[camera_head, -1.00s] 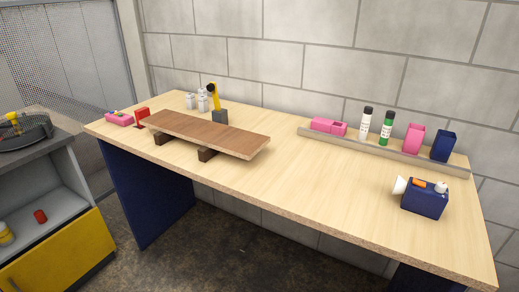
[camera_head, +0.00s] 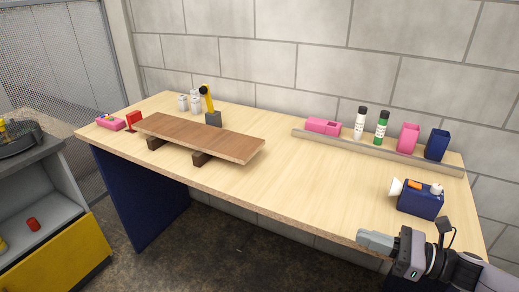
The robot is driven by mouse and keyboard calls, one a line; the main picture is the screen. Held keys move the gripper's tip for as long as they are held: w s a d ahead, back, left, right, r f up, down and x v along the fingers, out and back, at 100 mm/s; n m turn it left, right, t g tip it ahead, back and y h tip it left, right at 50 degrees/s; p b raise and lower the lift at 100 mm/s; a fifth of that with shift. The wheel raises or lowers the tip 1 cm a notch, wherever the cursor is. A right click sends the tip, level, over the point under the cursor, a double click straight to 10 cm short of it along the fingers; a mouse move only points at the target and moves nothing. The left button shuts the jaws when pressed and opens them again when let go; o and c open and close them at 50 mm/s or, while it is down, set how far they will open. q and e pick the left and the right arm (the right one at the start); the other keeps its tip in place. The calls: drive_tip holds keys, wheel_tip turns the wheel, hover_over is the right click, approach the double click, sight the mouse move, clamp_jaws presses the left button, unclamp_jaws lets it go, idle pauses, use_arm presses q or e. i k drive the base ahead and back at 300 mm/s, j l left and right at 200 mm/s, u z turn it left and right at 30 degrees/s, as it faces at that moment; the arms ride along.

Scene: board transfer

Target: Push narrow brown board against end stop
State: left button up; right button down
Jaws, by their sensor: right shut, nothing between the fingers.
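The narrow brown board (camera_head: 200,138) lies flat across two dark support blocks, the left one (camera_head: 157,143) and the right one (camera_head: 201,158), on the left part of the table. The red end stop (camera_head: 134,118) stands at the board's left end. I cannot tell whether the board touches it. My right gripper (camera_head: 364,240) is at the lower right, by the table's front edge, shut and empty. It is well to the right of the board and apart from it. My left gripper is not in view.
A yellow and dark clamp-like tool (camera_head: 210,108) stands behind the board, near white containers (camera_head: 189,102). A dark blue box (camera_head: 420,203) sits close behind my right gripper. A ledge (camera_head: 375,152) with bottles and cups runs along the back right. The table's middle is clear.

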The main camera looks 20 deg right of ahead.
sight(238, 148)
drive_tip(key=i, duration=0.9)
